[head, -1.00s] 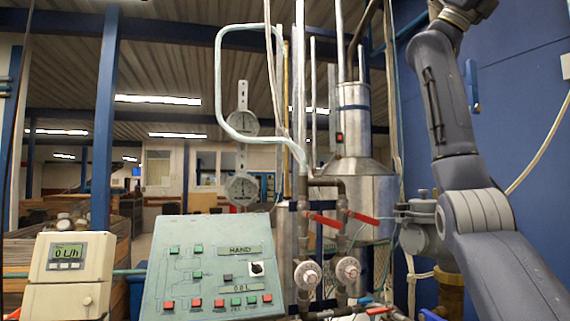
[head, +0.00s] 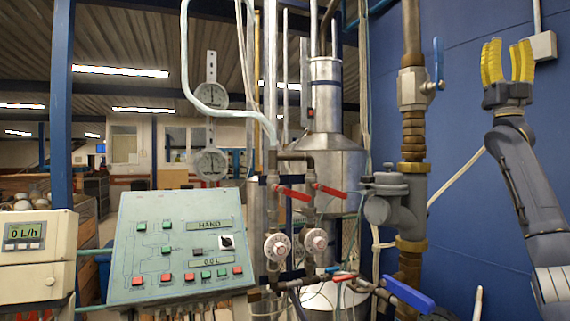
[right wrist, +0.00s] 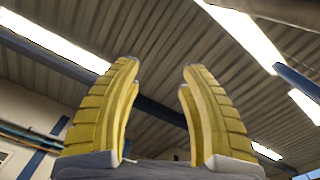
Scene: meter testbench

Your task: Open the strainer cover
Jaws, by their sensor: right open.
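The strainer (head: 392,205) is a grey metal body on the vertical brass pipe, right of centre in the head view. Its round cover (head: 386,181) sits on top of the side branch and looks seated. My right gripper (head: 507,62) is raised at the upper right of the head view, with yellow ribbed fingers pointing up. It is open and empty, apart from the strainer, to its right and higher. In the right wrist view the two fingers (right wrist: 160,110) stand apart with only the ceiling between them. My left gripper is not in view.
A ball valve with a blue handle (head: 437,65) sits above the strainer; another blue handle (head: 408,294) is below it. Two red-handled valves (head: 293,193) and a control panel (head: 181,247) are to the left. A blue wall (head: 470,160) is behind my right arm.

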